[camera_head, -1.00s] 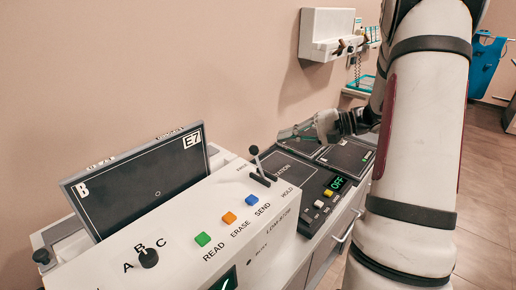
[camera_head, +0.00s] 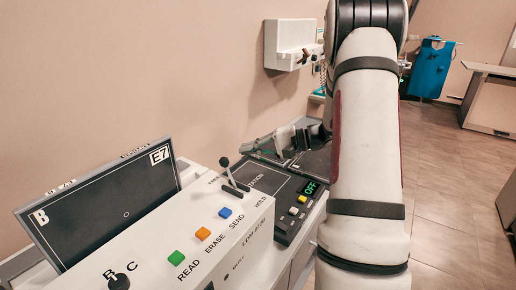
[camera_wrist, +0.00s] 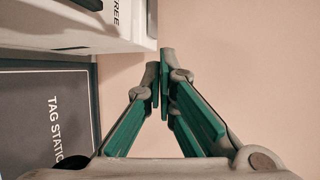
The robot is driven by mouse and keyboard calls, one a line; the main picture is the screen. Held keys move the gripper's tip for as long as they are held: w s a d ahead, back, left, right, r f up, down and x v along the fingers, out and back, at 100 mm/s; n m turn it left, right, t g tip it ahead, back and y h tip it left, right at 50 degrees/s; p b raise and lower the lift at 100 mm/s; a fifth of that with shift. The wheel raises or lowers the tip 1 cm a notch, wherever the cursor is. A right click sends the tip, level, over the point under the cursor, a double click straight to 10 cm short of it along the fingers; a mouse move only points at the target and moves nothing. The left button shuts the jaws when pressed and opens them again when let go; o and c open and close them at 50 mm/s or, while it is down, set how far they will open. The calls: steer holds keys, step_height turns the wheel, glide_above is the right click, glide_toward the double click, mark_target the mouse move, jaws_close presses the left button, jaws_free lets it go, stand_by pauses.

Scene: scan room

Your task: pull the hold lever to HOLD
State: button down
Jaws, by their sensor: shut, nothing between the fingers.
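In the wrist view the white console's edge (camera_wrist: 138,25) shows printed letters ending in "REE", but the lever itself is not seen there. My gripper (camera_head: 255,147) is beyond the lever, over the dark panels and apart from the lever. In the wrist view its green-padded fingers (camera_wrist: 163,85) are shut and empty, pointing at bare wall.
Green, orange and blue buttons (camera_head: 203,234) and a selector knob (camera_head: 119,281) sit on the console. An upright panel marked B and E7 (camera_head: 100,205) stands behind. A small box reads OFF (camera_head: 310,188). A white wall unit (camera_head: 292,43) hangs beyond. Open floor lies at right.

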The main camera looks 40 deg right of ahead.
mark_target(229, 174)
steer(key=shift+w+a+f+p, duration=0.15)
steer(key=shift+a+p, duration=0.15)
steer(key=shift+a, duration=1.05)
steer(key=shift+a+f+p, duration=0.15)
steer(key=shift+a+p, duration=0.15)
steer(key=shift+a, duration=1.05)
